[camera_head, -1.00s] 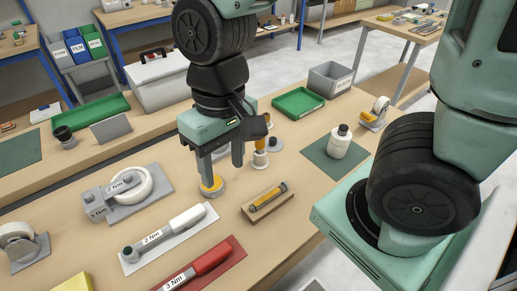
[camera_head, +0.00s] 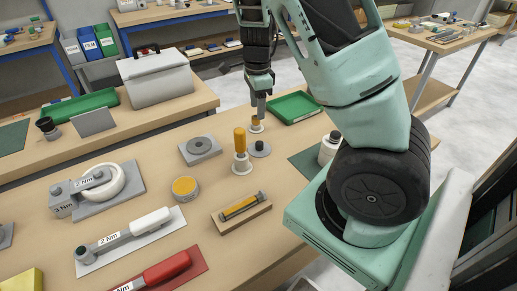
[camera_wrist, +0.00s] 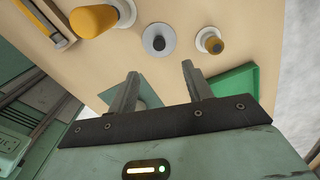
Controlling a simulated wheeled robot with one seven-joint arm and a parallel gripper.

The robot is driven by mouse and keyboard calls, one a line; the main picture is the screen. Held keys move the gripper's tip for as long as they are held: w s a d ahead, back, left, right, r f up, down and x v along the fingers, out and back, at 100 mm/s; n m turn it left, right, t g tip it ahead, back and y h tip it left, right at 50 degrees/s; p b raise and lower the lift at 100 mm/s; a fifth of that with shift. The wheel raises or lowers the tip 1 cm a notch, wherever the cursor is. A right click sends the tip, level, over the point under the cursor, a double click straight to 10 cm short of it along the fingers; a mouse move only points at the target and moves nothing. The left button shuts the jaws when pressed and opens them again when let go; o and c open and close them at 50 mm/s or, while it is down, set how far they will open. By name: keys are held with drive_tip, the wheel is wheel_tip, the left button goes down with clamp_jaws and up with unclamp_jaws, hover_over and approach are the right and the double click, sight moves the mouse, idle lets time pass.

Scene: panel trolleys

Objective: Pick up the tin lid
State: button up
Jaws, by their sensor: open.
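A flat grey disc with a dark knob, which looks like the tin lid (camera_head: 260,149), lies on the bench right of a tall orange-handled tool (camera_head: 240,150). In the wrist view the lid (camera_wrist: 158,46) lies beyond my fingertips, apart from them. A round tin with a yellow top (camera_head: 185,188) stands nearer on the bench. My gripper (camera_head: 260,108) is above the far side of the bench, by a small orange-topped piece with a white base (camera_head: 256,125). In the wrist view its jaws (camera_wrist: 160,72) are apart, with nothing between them.
A green tray (camera_head: 295,107) lies at the far right of the lid. A white bottle (camera_head: 327,150) stands on a green mat, partly behind my arm. A grey plate with a ring (camera_head: 200,148) and a wooden holder (camera_head: 240,213) lie nearby.

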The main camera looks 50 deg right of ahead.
drive_tip(key=b, duration=0.1)
hover_over(259, 143)
drive_tip(key=f, duration=0.8)
drive_tip(key=shift+w, duration=0.3)
drive_tip(key=f, duration=0.5)
drive_tip(key=shift+s+d+f+b, duration=0.1)
drive_tip(key=shift+s+d+b, duration=0.15)
drive_tip(key=shift+b, duration=0.1)
drive_tip(key=shift+a, duration=0.1)
drive_tip(key=c, duration=1.1)
